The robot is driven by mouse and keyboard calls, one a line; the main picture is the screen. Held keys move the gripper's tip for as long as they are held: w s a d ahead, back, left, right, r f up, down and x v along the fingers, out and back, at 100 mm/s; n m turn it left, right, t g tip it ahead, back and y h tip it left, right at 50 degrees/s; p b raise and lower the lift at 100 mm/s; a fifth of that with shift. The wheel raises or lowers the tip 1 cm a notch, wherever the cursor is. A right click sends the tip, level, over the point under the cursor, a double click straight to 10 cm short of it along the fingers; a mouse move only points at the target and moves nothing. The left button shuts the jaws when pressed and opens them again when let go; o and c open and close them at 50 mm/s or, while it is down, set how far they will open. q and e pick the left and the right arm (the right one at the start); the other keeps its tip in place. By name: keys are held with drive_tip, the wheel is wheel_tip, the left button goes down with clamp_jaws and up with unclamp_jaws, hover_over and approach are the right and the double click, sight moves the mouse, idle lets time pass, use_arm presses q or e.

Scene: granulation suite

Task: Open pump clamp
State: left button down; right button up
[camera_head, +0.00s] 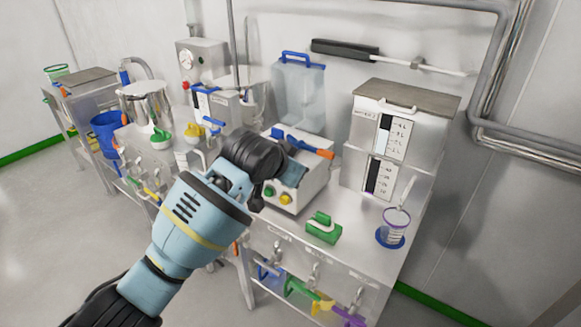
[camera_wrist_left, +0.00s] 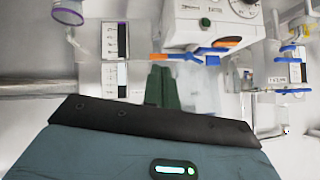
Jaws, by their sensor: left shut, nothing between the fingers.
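The pump (camera_head: 292,190) is a white box with a green and a yellow button on its front, standing on the steel bench. My right gripper is not in view.
A steel cabinet (camera_head: 362,170) with level scales stands right of the pump. A clear blue-lidded container (camera_head: 299,95) stands behind. Coloured tools hang below the bench edge.

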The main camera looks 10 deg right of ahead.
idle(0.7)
use_arm(q)
drive_tip(key=v, duration=0.8)
drive_tip(key=shift+f, duration=0.1)
